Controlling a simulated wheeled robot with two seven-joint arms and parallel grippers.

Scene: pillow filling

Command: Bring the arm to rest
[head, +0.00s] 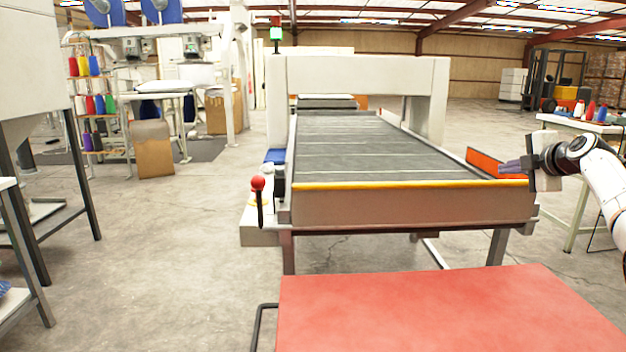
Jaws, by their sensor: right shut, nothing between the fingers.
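My right gripper (510,167) is at the right side of the head view, on the white and black arm that comes in from the right edge. Its fingers point left and look closed, with nothing between them. It is raised near the front right corner of the conveyor (385,160), apart from anything I can make out. My left gripper and left arm do not show.
A red-topped surface (440,315) stands close in front. The conveyor has a yellow front edge and a lever with a red knob (258,183) at its left. A table (580,123) with thread cones is behind my right arm.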

